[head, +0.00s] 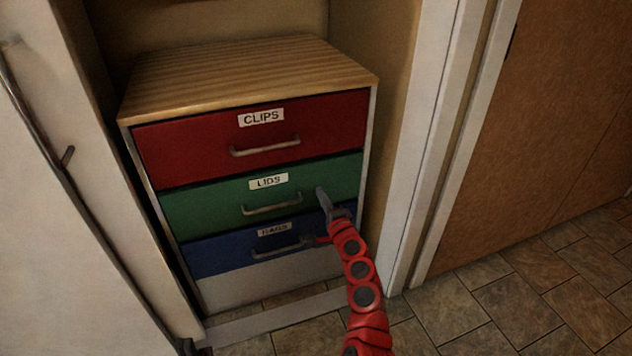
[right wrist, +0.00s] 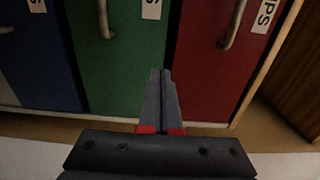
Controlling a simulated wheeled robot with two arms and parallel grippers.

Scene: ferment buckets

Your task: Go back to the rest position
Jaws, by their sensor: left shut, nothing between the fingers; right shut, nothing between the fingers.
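My right gripper (head: 322,194), on its red arm, is shut and empty. It is in front of the right part of the green LIDS drawer (head: 215,212), to the right of its handle. The right wrist view shows its two dark fingers (right wrist: 160,75) together, with the green drawer (right wrist: 118,60) and red drawer (right wrist: 198,70) beyond. Of my left gripper (head: 187,346), only a small dark tip with some red shows at the bottom edge of the head view. It is shut, with nothing visible in it.
A drawer cabinet with a bare wooden top (head: 240,72) stands in an alcove. Its red CLIPS drawer (head: 190,150), green drawer and blue BAGS drawer (head: 208,258) look shut, with protruding handles. A white door (head: 75,240) is at left, a white frame (head: 425,150) at right. Tiled floor (head: 510,290) is clear.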

